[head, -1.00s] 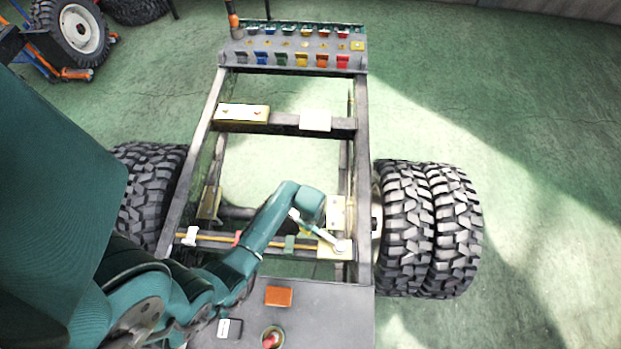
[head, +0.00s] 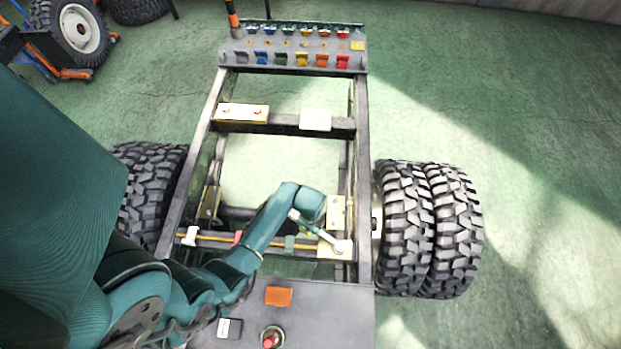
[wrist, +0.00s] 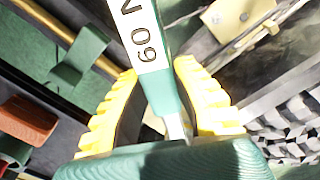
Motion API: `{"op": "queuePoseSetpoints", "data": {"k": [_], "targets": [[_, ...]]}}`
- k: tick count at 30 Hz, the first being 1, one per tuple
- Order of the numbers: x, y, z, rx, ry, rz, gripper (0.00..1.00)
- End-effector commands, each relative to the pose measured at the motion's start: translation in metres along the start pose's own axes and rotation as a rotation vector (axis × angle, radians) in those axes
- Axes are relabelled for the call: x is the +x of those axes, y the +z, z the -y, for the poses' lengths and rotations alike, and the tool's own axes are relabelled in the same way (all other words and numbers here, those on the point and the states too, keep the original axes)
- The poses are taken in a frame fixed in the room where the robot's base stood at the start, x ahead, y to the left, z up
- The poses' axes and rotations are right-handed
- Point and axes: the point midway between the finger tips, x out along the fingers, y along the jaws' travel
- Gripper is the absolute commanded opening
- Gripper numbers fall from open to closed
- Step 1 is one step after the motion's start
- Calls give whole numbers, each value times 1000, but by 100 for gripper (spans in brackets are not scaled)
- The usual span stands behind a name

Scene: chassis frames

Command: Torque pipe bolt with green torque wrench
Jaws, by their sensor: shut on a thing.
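The torque wrench (head: 319,230) is a slim tool with a pale shaft in the head view. In the wrist view the wrench (wrist: 148,55) shows a white label reading "60 N" and a green section. My gripper (wrist: 157,72) has yellow ridged fingers shut around it. The bolt under the wrench head is hidden, as is the wrench's far end. In the head view my arm covers most of my gripper.
A yellow pipe (head: 215,239) runs across the frame with a green clip (head: 290,243). Another plate (head: 336,212) with bolts sits close by on the right rail. Dual tyres (head: 428,230) stand just right. An orange block (head: 278,296) sits on the near deck.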

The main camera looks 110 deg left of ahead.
Motion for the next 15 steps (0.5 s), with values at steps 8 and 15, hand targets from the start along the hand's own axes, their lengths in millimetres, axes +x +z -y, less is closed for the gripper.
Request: {"op": "queuePoseSetpoints", "data": {"k": [8,15], "targets": [[-1,0,2,6,-3,0,0],[-1,-2,14,93,-4,1,0]]}}
